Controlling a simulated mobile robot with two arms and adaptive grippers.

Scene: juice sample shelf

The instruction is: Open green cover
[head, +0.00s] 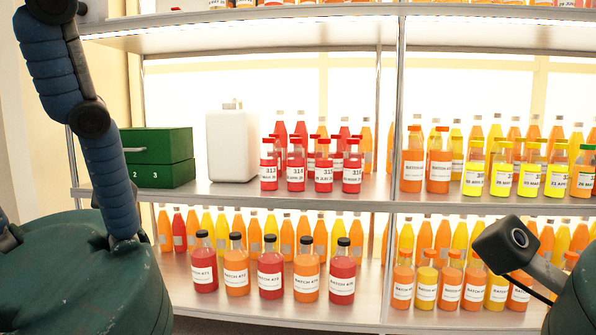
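A green box (168,175) stands on the middle shelf at the left, marked 2 and 3 on its front. Its green cover (160,142) is the upper part and sits down on the box, with a seam between them. My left arm rises at the left edge of the head view, and its lower links pass in front of the box's left side. Neither gripper shows in the head view. Part of my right arm shows at the lower right.
A white canister (232,146) stands just right of the box. Red bottles (323,175) stand further right, and dark-capped bottles (270,272) stand on the shelf below. A metal upright (391,190) divides the shelves. An upper shelf (250,38) hangs above.

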